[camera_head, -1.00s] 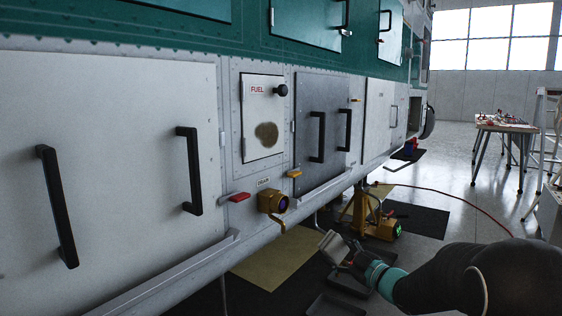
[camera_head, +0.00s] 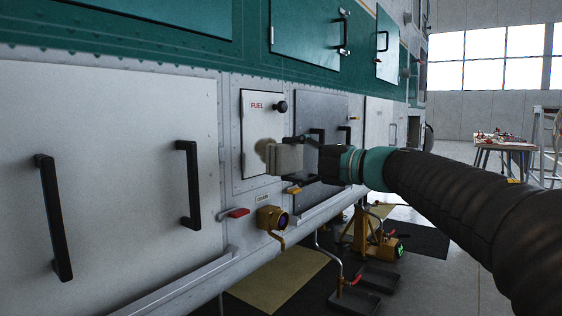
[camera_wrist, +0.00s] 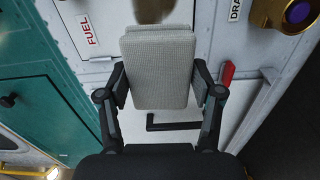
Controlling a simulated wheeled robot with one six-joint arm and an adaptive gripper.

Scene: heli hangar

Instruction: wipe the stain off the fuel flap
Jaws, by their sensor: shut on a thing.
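The white fuel flap (camera_head: 262,107), marked FUEL and fitted with a black knob, is closed on the side of the aircraft. The brown stain (camera_head: 263,146) shows on its lower part, partly hidden by a pale grey cloth pad (camera_head: 286,158). My gripper (camera_head: 304,155) is shut on the pad and holds it in front of the stain. In the wrist view the pad (camera_wrist: 158,70) sits between the fingers, and part of the stain (camera_wrist: 154,10) shows beyond its end. I cannot tell whether the pad touches the flap.
Below the flap are a red lever (camera_head: 238,212), a yellow lever (camera_head: 293,190) and a brass drain valve (camera_head: 271,218) that stick out. Black handles (camera_head: 189,185) jut from the panel at left. A yellow jack (camera_head: 363,235) stands on the floor. A table (camera_head: 500,145) stands at far right.

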